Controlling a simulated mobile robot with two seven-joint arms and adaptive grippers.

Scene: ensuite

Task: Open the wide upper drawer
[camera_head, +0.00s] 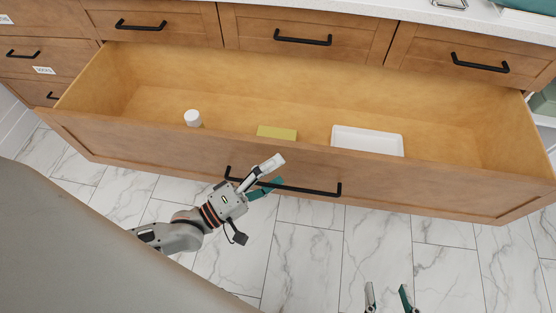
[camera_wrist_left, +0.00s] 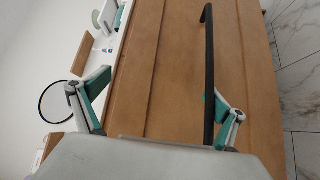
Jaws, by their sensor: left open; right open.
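The wide drawer (camera_head: 200,160) below the row of small drawers stands pulled far out, with its inside in view. Its black bar handle (camera_head: 300,188) is on the front face. My left gripper (camera_head: 272,174) is open at the left part of that handle. In the left wrist view, my left gripper's fingers (camera_wrist_left: 158,105) are spread wide, and the handle (camera_wrist_left: 208,60) runs between them, close to the right finger; I cannot tell whether they touch. My right gripper (camera_head: 388,292) is open and empty over the floor at the bottom edge.
A white cylindrical container (camera_head: 193,118), a yellow-green block (camera_head: 276,133) and a white tray (camera_head: 367,141) lie in the drawer. Small closed drawers (camera_head: 300,38) line the front above it, under a white countertop (camera_head: 400,10). The marble-tiled floor (camera_head: 310,240) in front is clear.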

